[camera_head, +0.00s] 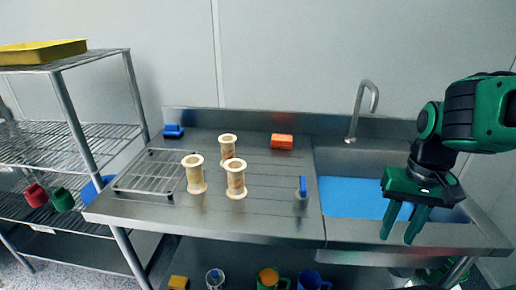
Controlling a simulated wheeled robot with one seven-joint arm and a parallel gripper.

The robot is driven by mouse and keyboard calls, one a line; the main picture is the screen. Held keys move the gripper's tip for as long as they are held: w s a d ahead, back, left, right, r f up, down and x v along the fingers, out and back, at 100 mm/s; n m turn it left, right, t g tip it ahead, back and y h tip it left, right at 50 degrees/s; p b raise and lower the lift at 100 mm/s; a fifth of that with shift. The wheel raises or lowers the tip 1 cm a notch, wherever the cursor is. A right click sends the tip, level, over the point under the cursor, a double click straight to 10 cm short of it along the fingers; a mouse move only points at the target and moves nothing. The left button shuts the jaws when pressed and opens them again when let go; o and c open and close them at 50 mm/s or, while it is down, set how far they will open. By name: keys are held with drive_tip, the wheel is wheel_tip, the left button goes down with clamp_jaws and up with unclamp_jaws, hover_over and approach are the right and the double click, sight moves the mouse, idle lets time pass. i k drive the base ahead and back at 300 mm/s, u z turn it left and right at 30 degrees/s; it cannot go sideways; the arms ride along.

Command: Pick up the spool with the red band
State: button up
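Three pale wooden spools stand upright on the steel counter: a left spool (194,174), a back spool (228,147) and a front right spool (236,179). Their middles are tan to orange-brown. I cannot tell which one has a red band. The front right spool overlaps the lower part of the back spool. My gripper (398,240) is at the right, over the sink side, pointing down. Its two green fingers are apart with nothing between them. It is well to the right of the spools.
A wire rack (150,176) lies left of the spools. An orange block (282,141) and a blue-handled item (302,188) are to their right. The sink (345,160) has a blue bottom and a tall faucet (354,125). Wire shelving (72,62) stands left.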

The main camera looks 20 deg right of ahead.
sight(227, 141)
drive_tip(key=z, duration=1.45)
drive_tip(key=k, duration=1.2)
drive_tip(key=u, duration=1.5)
drive_tip(key=i, duration=1.4)
